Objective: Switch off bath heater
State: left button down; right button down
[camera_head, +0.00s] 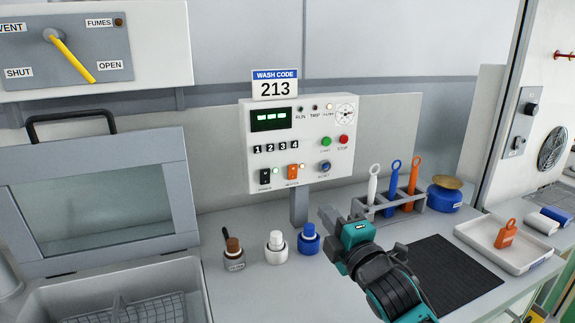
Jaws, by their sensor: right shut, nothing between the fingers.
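The control panel (245,155) stands on a post at the back of the bench. My right gripper (338,215) is shut and empty, below and right of the panel, apart from the switches. My left gripper is not in view.
Brown, white (276,247) and blue bottles stand in front of the panel. A rack (404,205) of colored-handled tools is right of my gripper. A dark mat (445,278) and a white tray (530,258) with an orange tag lie farther right. A lidded bath (95,200) is left.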

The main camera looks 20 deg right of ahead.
send_near(295, 168)
jog(key=w, duration=0.5)
jog(key=shift+d+r, duration=0.1)
jog(key=shift+r, duration=0.05)
jog(key=shift+w, duration=0.9)
jog(key=shift+r, duration=0.15)
